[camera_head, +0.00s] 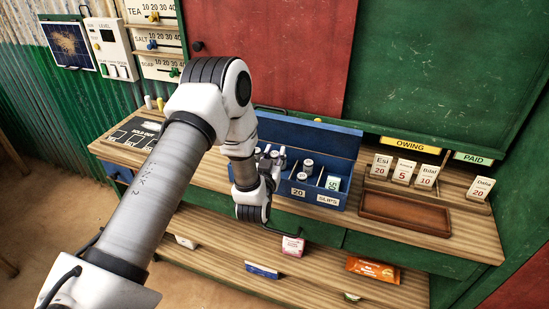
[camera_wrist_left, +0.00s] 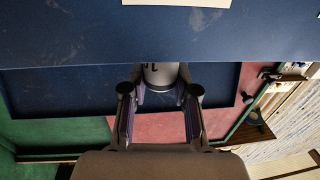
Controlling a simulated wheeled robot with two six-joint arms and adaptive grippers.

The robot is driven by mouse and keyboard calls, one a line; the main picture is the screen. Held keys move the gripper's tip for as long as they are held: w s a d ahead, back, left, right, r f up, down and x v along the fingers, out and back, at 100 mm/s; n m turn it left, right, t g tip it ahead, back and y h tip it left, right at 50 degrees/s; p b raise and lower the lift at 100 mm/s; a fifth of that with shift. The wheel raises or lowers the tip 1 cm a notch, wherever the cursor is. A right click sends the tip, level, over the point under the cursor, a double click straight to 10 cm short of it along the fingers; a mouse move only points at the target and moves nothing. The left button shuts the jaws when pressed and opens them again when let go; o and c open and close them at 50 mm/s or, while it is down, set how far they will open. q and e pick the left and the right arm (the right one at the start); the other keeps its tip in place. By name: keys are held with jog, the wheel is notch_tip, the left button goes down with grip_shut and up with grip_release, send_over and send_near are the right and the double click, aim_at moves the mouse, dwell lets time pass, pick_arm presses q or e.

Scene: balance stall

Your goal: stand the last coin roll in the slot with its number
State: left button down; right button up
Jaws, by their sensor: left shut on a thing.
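The blue cash box (camera_head: 335,138) stands open on the counter, with dividers inside. A "20" label (camera_head: 298,192) and a "SLIPS" label are on its front. Pale coin rolls (camera_head: 306,166) stand in the compartment behind the "20" label. My left gripper (camera_head: 271,162) is at the left part of the box, and my arm hides the compartments there. In the left wrist view its fingers (camera_wrist_left: 160,100) are shut on a pale grey coin roll (camera_wrist_left: 160,75). Dark marks on the roll are cut off, so I cannot read its number. My right gripper is out of view.
A brown wooden tray (camera_head: 405,212) and number cards (camera_head: 403,171) stand right of the box, under the "OWING" sign (camera_head: 404,146). A lower shelf (camera_head: 320,275) holds several small packets, including an orange one (camera_head: 373,270). The box's raised lid stands behind the compartments.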

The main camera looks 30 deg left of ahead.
pick_arm(q)
notch_tip(320, 180, down, 2)
jog(key=shift+f, duration=0.25)
jog(key=shift+f, duration=0.1)
jog(key=shift+f+b, duration=0.45)
jog(key=shift+f, duration=0.1)
jog(key=shift+s+r, duration=0.1)
jog(key=c, duration=0.9)
grip_release()
jog(key=shift+d, duration=0.1)
